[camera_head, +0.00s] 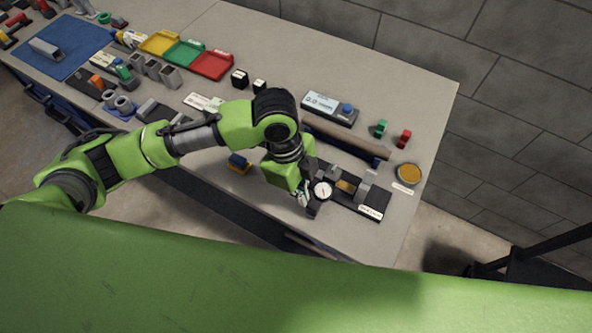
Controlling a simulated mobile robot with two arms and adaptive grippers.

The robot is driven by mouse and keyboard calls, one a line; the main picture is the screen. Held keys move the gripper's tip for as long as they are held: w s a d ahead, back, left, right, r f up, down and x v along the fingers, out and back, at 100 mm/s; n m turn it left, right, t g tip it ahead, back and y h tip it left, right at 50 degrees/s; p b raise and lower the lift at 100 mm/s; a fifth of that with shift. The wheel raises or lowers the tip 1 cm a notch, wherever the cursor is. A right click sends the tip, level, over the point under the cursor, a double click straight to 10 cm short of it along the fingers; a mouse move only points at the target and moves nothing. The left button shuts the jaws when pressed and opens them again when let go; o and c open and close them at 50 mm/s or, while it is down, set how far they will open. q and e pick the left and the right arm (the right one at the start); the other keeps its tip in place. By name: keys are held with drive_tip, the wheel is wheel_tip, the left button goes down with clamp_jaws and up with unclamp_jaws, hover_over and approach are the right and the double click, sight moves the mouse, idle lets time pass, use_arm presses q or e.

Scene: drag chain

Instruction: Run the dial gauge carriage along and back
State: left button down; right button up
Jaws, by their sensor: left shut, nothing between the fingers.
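The dial gauge (323,190), with a round white face, sits at the left part of a dark base (371,210) near the table's front right. A brass-coloured piece (346,186) and grey blocks (366,181) stand on the base to the right of the dial. My left gripper (304,200) is shut with nothing in it, right beside the left side of the dial gauge. I cannot tell whether it touches the carriage. My arm hides the left end of the base. My right gripper is not in view.
A long brown bar (345,138) lies behind the base. A box with a display (330,108) stands behind that. A green piece (381,128), a red piece (404,139) and a round amber dish (409,173) are to the right. Coloured trays (212,65) stand at the back left.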

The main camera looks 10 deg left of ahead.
sight(316, 205)
use_arm(q)
drive_tip(key=shift+s+d+p, duration=0.25)
drive_tip(key=shift+d, duration=0.45)
drive_tip(key=shift+s+d+p, duration=0.2)
drive_tip(key=shift+s+d, duration=0.1)
drive_tip(key=shift+d, duration=0.45)
drive_tip(key=shift+s+d+p, duration=0.25)
drive_tip(key=shift+d, duration=0.45)
drive_tip(key=shift+s, duration=0.1)
drive_tip(key=shift+w+a+r+p, duration=0.15)
drive_tip(key=shift+w+a+p, duration=0.15)
drive_tip(key=shift+a+p, duration=0.3)
wheel_tip(316, 205, up, 5)
drive_tip(key=p, duration=0.5)
drive_tip(key=shift+r+p, duration=0.2)
drive_tip(key=shift+p, duration=0.2)
drive_tip(key=shift+r, duration=1.2)
